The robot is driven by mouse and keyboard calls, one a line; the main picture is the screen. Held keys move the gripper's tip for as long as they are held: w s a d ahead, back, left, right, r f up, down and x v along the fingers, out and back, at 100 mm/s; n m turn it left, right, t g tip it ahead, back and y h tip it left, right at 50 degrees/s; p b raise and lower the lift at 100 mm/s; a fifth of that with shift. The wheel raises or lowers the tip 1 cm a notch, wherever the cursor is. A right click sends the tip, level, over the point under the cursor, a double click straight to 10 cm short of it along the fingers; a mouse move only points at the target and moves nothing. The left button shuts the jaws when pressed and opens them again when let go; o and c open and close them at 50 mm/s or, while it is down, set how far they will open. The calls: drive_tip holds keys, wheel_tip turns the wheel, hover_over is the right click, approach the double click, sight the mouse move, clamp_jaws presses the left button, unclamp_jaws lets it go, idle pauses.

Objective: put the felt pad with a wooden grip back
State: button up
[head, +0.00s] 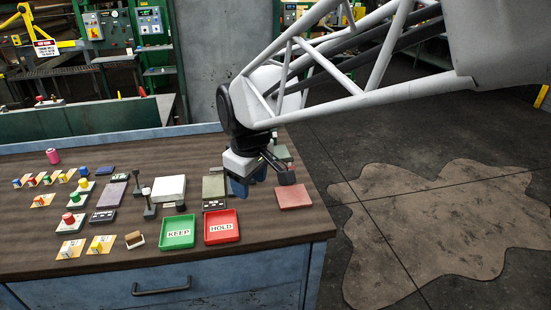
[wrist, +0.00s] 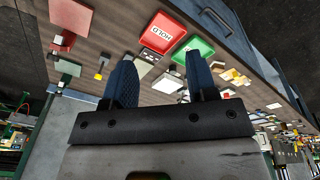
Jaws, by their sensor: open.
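A small block with a brown top and a pale base, which looks like the felt pad with a wooden grip (head: 134,239), lies on the table near the front edge, left of the green KEEP tray (head: 177,244). I cannot clearly tell it from other small pieces in the wrist view. The red HOLD tray (head: 222,239) stands right of the KEEP tray. My gripper (head: 248,183) is above the right part of the table, behind the HOLD tray and well to the right of the brown-topped block. Its blue fingers (wrist: 160,65) are apart with nothing between them.
A reddish square block (head: 294,196) lies near the table's right edge. A white block (head: 169,188), a dark upright-handled piece (head: 148,203) and a label plate (head: 213,204) stand behind the trays. Several coloured knobs on plates fill the left. The front strip of the table (head: 60,270) is clear.

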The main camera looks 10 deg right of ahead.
drive_tip(key=s+d+f+m+t, duration=0.1)
drive_tip(key=s+d+m, duration=0.8)
drive_tip(key=s+d, duration=0.4)
drive_tip(key=s, duration=0.4)
drive_tip(key=shift+f+h, duration=0.25)
drive_tip(key=shift+h, duration=0.05)
